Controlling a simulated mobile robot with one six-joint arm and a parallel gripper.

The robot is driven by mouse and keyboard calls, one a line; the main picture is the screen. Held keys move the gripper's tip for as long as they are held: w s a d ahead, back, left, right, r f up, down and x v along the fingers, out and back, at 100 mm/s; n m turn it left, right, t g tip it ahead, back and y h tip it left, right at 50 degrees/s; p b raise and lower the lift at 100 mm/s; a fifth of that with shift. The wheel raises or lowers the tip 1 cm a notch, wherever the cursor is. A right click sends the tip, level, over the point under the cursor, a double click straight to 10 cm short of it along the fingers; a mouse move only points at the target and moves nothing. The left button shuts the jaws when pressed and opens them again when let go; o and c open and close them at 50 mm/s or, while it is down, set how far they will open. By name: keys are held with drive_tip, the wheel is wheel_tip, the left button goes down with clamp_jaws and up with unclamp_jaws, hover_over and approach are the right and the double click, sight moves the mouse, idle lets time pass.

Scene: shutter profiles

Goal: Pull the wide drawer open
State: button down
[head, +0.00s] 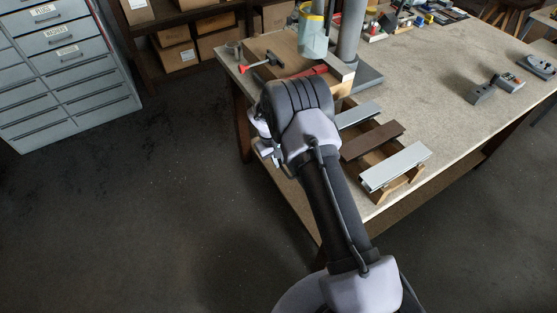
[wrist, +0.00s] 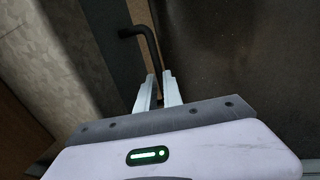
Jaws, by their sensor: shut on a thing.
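In the wrist view, my gripper (wrist: 158,78) is shut on a black bent bar handle (wrist: 150,48). The handle's upper end bends left towards a narrow grey strip (wrist: 122,62), which may be the wide drawer's front. How far the drawer is open cannot be told. In the head view, my arm reaches to the left edge of the workbench (head: 430,75), and the handle and fingertips are hidden behind my wrist.
Grey and brown profiles (head: 372,140) lie across wooden supports at the bench's near edge. A grey drawer cabinet (head: 65,75) stands at the far left. A red-handled clamp (head: 262,64) lies near the bench corner. The floor left of the bench is clear.

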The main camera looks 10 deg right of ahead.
idle(0.5)
drive_tip(key=s+a+b, duration=0.1)
drive_tip(key=s+a, duration=0.3)
drive_tip(key=a, duration=0.8)
drive_tip(key=s+a+b, duration=0.2)
drive_tip(key=s+a, duration=0.2)
drive_tip(key=a, duration=0.8)
drive_tip(key=shift+w, duration=0.1)
drive_tip(key=c, duration=1.5)
unclamp_jaws()
drive_tip(key=a+r+p, duration=0.1)
drive_tip(key=r, duration=0.4)
drive_tip(key=a+r+p, duration=0.1)
drive_tip(key=r+p, duration=0.1)
drive_tip(key=r, duration=0.4)
drive_tip(key=s+a+r+p, duration=0.1)
drive_tip(key=r, duration=0.5)
drive_tip(key=shift+r+p, duration=0.1)
drive_tip(key=shift+p, duration=0.2)
